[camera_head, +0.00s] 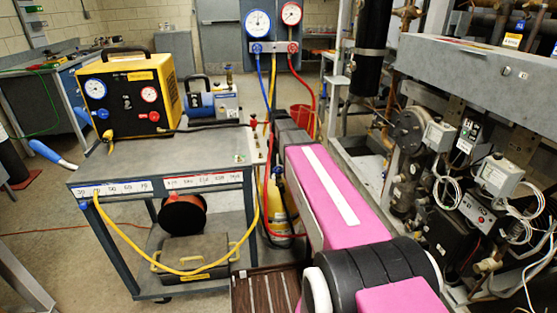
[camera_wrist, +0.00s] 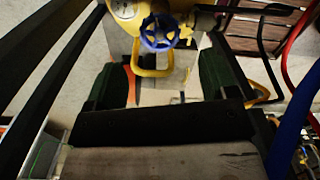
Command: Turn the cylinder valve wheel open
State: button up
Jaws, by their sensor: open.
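The blue spoked valve wheel (camera_wrist: 160,33) shows at the top middle of the wrist view. Yellow metal of the cylinder (camera_wrist: 124,12) shows beside and behind it, partly cut off by the frame edge. In the head view the yellow cylinder (camera_head: 281,212) stands beside the cart, partly hidden by my arm. The wheel appears above the gap between the pads in the picture, apart from both.
The grey cart (camera_head: 182,165) carries a yellow gauge unit (camera_head: 131,95) and stands left of the cylinder. Red and yellow hoses hang from the gauge panel (camera_head: 272,30) near the cylinder. A yellow curved bar (camera_wrist: 152,72) lies below the wheel. The compressor rack (camera_head: 465,75) fills the right.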

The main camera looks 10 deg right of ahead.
aim_at(278, 169)
jog(key=shift+c, duration=0.6)
notch_tip(278, 169, down, 6)
jog(key=m, duration=0.7)
jog(key=shift+r, duration=0.15)
jog(key=shift+r+m, duration=0.1)
jog(key=shift+m, duration=1.1)
jog(key=m, duration=1.1)
jog(key=shift+m, duration=0.3)
jog(key=c, duration=0.7)
